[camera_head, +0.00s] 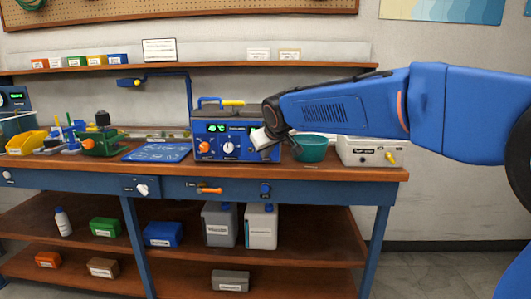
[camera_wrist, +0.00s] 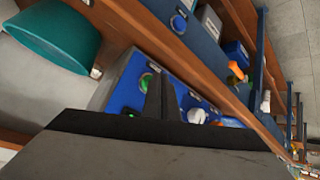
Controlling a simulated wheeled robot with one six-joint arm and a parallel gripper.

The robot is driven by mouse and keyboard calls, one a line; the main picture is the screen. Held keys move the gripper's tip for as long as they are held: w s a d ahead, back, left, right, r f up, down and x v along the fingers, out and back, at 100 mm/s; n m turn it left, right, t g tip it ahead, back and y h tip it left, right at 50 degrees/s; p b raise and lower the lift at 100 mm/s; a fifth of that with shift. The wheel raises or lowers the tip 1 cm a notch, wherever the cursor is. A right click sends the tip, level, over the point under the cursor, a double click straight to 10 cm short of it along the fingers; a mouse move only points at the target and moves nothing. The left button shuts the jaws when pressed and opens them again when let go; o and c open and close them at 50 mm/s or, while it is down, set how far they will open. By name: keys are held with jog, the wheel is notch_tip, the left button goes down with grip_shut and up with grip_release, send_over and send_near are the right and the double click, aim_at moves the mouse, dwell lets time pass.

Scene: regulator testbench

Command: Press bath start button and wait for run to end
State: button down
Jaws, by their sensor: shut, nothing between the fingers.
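The bath is a blue box (camera_head: 213,127) with a green-lit display reading about 40 °C, an orange knob, a white knob and a carrying handle on top. It stands on the bench, left of centre in the head view. In the wrist view its blue front (camera_wrist: 128,75) carries a round green button (camera_wrist: 147,80) and a white knob (camera_wrist: 197,116). My gripper (camera_head: 261,140) is shut and empty at the right part of the bath front, hiding that part in the head view. In the wrist view its dark fingers (camera_wrist: 162,98) lie beside the green button. I cannot tell whether they touch the bath.
A teal bowl (camera_head: 311,148) stands close to the right of my gripper. A white box with a yellow valve (camera_head: 372,152) is farther right. A blue mat (camera_head: 158,153) and a green vise (camera_head: 101,143) lie to the left. An orange drawer handle (camera_head: 210,190) sticks out below.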

jog(key=shift+w, duration=0.45)
dwell(0.7)
jog(key=shift+s, duration=0.9)
jog(key=shift+s, duration=0.1)
jog(key=s, duration=0.4)
jog(key=shift+s+a, duration=0.1)
jog(key=shift+s, duration=0.3)
dwell(0.6)
